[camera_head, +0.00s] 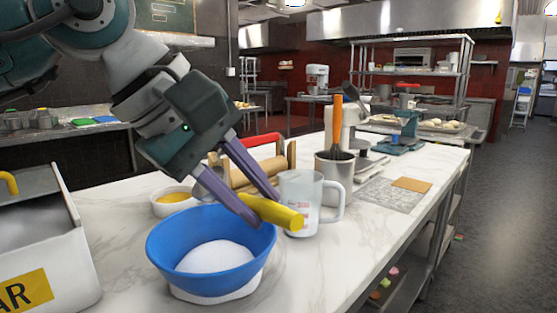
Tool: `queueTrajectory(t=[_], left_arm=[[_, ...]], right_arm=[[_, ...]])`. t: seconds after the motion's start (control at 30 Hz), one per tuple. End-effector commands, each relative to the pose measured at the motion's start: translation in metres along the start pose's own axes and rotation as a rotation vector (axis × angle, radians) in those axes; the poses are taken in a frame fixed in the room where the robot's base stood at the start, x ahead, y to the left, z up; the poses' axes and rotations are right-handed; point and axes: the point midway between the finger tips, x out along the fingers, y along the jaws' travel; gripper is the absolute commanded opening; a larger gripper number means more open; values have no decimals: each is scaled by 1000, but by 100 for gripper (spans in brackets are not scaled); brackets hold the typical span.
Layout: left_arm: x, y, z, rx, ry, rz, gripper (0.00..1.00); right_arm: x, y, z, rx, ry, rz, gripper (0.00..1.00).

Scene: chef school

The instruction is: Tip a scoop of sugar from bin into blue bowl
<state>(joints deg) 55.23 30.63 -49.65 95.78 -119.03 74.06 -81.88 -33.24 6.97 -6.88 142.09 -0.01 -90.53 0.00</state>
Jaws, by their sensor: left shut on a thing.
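My left gripper (264,207) is above the right rim of the blue bowl (168,250), shut on the yellow handle of a scoop (284,214). A metal part, seemingly the scoop's head (210,182), shows behind the fingers; what it holds is hidden. White sugar (216,257) lies inside the bowl. The bowl stands on the marble counter, with something white under its front edge. The white sugar bin (60,262), with a yellow label ending in "AR", is at the left edge, partly cut off. My right gripper is out of view.
A clear measuring jug (300,190) stands just right of the scoop handle. Behind it is a metal pot (335,178) with an orange-handled utensil. A small dish of yellow stuff (174,199) is behind the bowl. The marble counter (345,255) is clear at front right.

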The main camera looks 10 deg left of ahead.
Motion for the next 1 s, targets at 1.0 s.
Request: queueTrajectory(t=[1.0], left_arm=[[-16,12,2,6,82,-493,0]], right_arm=[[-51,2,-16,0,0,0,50]])
